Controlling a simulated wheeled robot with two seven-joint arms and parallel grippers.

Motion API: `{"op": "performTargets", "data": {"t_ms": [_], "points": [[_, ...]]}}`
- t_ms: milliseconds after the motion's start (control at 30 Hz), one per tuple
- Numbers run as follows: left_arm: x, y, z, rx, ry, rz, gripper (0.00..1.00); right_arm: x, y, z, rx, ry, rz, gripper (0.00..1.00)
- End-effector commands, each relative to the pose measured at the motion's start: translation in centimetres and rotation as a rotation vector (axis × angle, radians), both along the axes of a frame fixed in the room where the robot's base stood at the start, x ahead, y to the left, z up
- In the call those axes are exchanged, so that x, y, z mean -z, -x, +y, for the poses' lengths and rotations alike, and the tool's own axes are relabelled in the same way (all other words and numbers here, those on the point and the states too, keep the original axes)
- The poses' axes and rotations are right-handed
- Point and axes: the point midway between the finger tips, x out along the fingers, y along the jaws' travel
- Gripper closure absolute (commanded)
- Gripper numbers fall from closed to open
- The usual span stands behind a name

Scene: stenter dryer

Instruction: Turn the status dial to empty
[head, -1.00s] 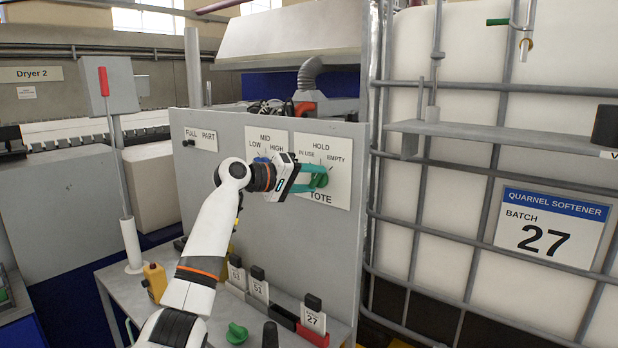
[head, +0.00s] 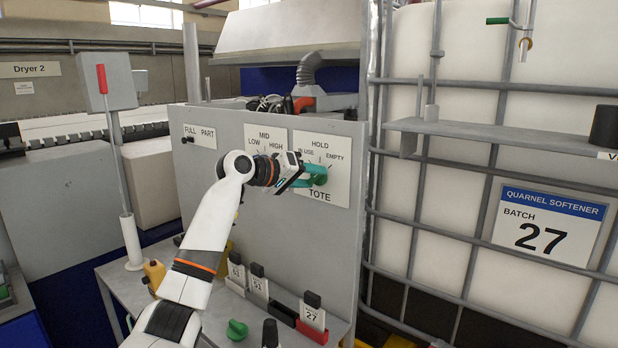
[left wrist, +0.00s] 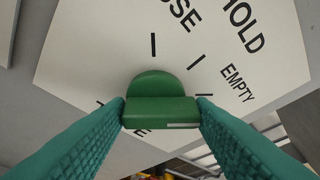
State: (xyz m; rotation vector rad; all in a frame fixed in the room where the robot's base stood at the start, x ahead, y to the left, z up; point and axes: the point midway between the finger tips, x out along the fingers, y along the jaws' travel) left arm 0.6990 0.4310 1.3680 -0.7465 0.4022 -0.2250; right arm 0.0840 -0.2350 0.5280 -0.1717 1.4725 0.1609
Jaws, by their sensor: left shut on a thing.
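The status dial is a green knob (head: 320,178) on a white plate (head: 334,196) marked HOLD, IN USE, EMPTY and TOTE, on the right part of a grey upright panel. My left gripper (head: 314,174) has its teal fingers on the knob. In the left wrist view, the green knob (left wrist: 160,108) has its raised grip between the two fingertips (left wrist: 161,113), one at each side. The EMPTY label (left wrist: 237,84) lies to the right of the knob there, and the lettering looks tilted. I cannot tell which mark the knob points to. My right gripper is out of view.
The grey panel (head: 230,200) also bears LOW/MID/HIGH and FULL/PART plates. Card holders, a tag 27 (head: 312,318) and a loose green knob (head: 237,330) are on the shelf below. A caged white tank (head: 450,210) stands close at right.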

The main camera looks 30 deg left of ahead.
Motion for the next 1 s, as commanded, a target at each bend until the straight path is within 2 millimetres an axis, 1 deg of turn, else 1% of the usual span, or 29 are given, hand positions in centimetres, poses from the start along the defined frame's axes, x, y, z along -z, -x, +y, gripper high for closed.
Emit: {"op": "performTargets", "data": {"t_ms": [33,67,100,167,200,467,567,667,900,1000], "points": [[0.0,0.0,0.0,0.001,-0.004,-0.001,0.74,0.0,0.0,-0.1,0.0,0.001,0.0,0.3],[0.0,0.0,0.0,0.001,-0.004,-0.001,0.5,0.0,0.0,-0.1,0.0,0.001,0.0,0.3],[0.0,0.0,0.0,0.001,-0.003,-0.001,0.43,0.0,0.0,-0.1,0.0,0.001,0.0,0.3],[0.0,0.0,0.0,0.002,-0.003,0.0,0.34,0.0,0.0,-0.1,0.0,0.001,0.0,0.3],[0.0,0.0,0.0,0.001,-0.002,0.0,0.31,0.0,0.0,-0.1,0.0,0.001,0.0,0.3],[0.0,0.1,0.0,0.001,-0.001,0.0,0.31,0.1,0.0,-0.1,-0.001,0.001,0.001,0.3],[0.0,0.6,0.3,-0.001,-0.001,0.0,0.31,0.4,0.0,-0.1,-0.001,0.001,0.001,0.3],[-0.2,1.9,0.9,-0.003,-0.002,-0.002,0.31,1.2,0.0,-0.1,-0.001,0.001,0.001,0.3],[-1.6,6.6,2.6,-0.003,-0.004,-0.003,0.31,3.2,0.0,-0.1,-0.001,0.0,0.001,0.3],[-2.2,8.3,3.1,-0.002,-0.004,-0.003,0.31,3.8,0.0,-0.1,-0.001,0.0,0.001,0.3]]}}
